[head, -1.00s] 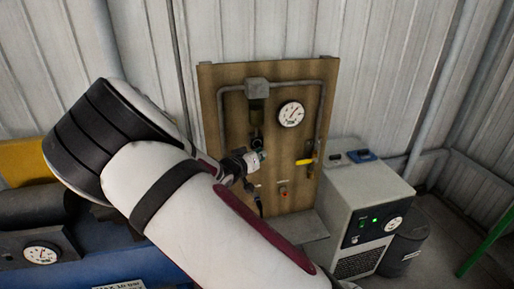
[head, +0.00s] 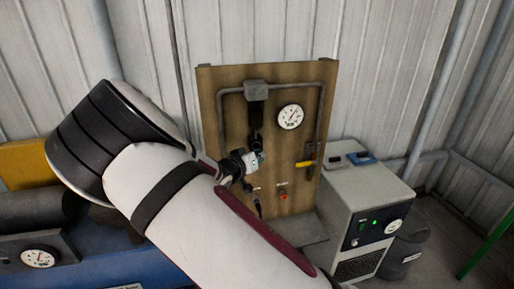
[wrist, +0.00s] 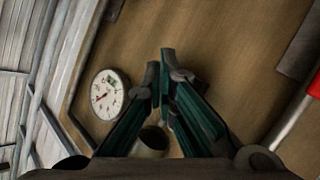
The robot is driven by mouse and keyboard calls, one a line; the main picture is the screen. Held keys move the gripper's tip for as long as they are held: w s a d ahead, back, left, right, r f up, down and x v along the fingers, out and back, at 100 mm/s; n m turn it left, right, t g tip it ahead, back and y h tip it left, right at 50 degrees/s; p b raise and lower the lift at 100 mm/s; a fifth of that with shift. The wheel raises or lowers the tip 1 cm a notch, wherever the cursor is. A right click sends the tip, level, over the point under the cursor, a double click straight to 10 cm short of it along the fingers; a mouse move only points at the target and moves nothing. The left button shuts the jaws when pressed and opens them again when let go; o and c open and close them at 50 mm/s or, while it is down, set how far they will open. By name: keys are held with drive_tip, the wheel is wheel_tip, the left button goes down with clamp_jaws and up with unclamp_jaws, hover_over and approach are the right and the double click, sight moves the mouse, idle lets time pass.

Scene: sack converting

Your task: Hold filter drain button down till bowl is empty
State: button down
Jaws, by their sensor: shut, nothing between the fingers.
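In the head view the filter head (head: 256,91) is a grey block on the pipe of a brown board, with a dark bowl (head: 256,115) below it. My gripper (head: 256,142) is just under the bowl, partly hidden by my own arm. I cannot tell whether it touches. The drain button is not clearly seen, and neither is the level in the bowl. In the wrist view my gripper (wrist: 162,62) has its green fingers together with nothing between them, in front of the board.
A round gauge (head: 290,116), a yellow lever (head: 305,163) and a red-orange button (head: 284,196) are on the board (head: 230,75). A grey machine (head: 365,205) with a green light stands to the right. A blue unit (head: 140,270) is at the lower left.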

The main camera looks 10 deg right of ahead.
drive_tip(key=shift+w, duration=0.15)
idle(0.5)
drive_tip(key=shift+w, duration=0.3)
drive_tip(key=shift+w, duration=0.4)
idle(0.6)
drive_tip(key=shift+s, duration=0.1)
idle(1.8)
drive_tip(key=shift+s+p, duration=0.4)
drive_tip(key=shift+s, duration=0.35)
drive_tip(key=s+p, duration=0.3)
drive_tip(key=s, duration=0.2)
